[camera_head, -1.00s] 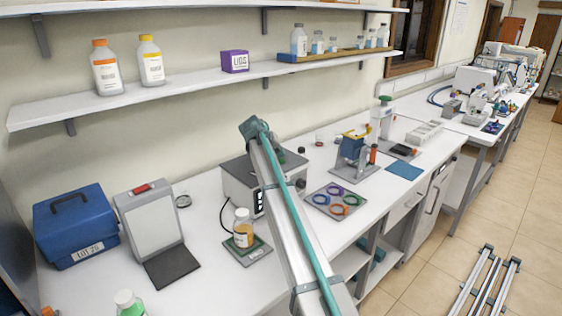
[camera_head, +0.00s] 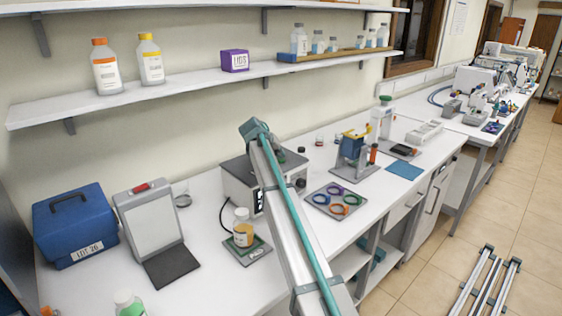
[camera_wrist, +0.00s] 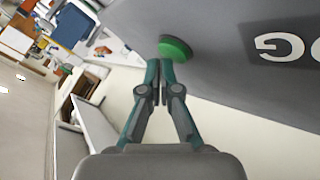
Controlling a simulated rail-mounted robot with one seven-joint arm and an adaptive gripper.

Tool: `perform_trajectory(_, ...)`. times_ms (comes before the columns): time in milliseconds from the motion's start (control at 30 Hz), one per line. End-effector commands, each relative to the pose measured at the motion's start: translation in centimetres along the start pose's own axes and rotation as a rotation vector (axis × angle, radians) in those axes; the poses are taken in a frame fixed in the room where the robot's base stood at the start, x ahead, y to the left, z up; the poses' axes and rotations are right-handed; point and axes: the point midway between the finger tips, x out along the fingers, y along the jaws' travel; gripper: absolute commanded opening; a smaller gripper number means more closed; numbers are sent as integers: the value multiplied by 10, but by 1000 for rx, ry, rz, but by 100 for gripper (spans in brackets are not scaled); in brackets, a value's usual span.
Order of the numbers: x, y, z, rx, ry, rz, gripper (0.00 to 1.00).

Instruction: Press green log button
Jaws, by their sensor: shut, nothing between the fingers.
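In the wrist view, the round green button (camera_wrist: 175,48) stands out from a dark grey face that carries pale letters, upside down and cut off by the frame, reading "OG" (camera_wrist: 284,47). My gripper (camera_wrist: 159,68) is shut and empty. Its fingertips are at the button's lower left edge in the picture. I cannot tell whether they touch it. In the head view, my arm crosses the middle of the bench, and neither the green button nor my gripper can be made out.
A grey box-shaped device (camera_head: 240,185) stands behind my arm. A bottle with amber liquid (camera_head: 243,236) stands on a small plate to its front left. Coloured rings lie on a grey mat (camera_head: 325,187) to the right. A shelf (camera_head: 200,92) runs above the bench.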

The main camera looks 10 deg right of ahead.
Motion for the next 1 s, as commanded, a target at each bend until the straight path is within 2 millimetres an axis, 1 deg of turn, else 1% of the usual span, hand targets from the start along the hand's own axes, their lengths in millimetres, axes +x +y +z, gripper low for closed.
perform_trajectory(1000, 6, -4, 4, 0, 0, 0, 0)
